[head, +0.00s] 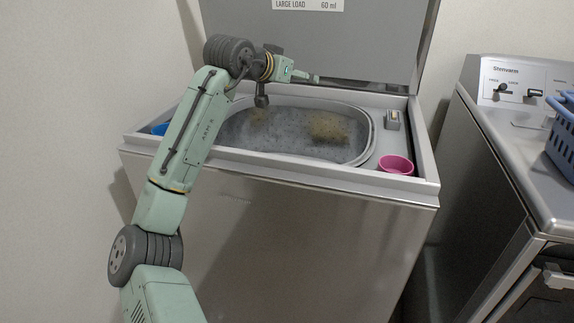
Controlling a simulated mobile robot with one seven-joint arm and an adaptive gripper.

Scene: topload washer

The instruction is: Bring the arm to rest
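My arm reaches up from the bottom left and bends at the top, over the back left of the open washer (290,190). My gripper (314,78) is at the arm's end, pointing right, above the tub and in front of the raised lid (350,40). It is small and seen from the side, so I cannot tell whether its fingers are open or shut. No held object is visible. The tub (290,135) holds grey sudsy water with two yellowish patches. Part of the tub's left side is hidden behind my arm.
A blue item (160,129) is at the left. Another appliance (500,150) with a blue basket (562,135) stands at the right. A wall (70,120) is at the left.

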